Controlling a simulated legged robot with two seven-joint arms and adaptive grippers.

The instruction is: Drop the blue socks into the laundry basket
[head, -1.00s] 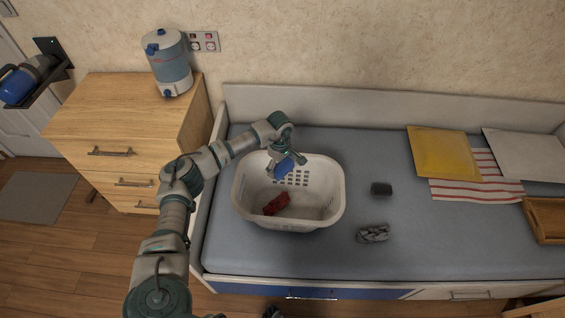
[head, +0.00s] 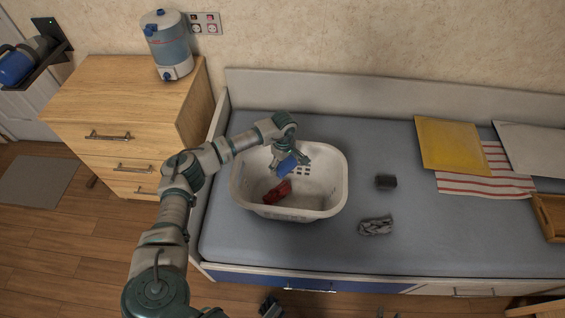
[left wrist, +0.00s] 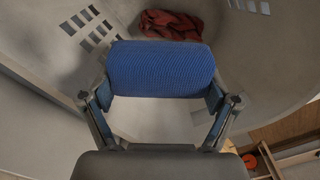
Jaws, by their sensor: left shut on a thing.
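The blue socks (head: 287,167), a rolled blue bundle, are between the fingers of my left gripper (head: 289,161). The gripper is shut on them. In the left wrist view the blue socks (left wrist: 161,68) fill the space between both fingertips of my left gripper (left wrist: 160,98). The white laundry basket (head: 335,200) stands on the bed, and the gripper holds the socks over its opening. The basket's inner wall and slots (left wrist: 60,65) show behind the socks in the left wrist view. A red cloth (head: 277,191) lies inside the basket.
A dark rolled item (head: 386,182) and a grey patterned bundle (head: 376,226) lie on the bed right of the basket. A yellow envelope (head: 450,145) and striped cloth (head: 480,184) lie further right. A wooden drawer unit (head: 120,110) stands left of the bed.

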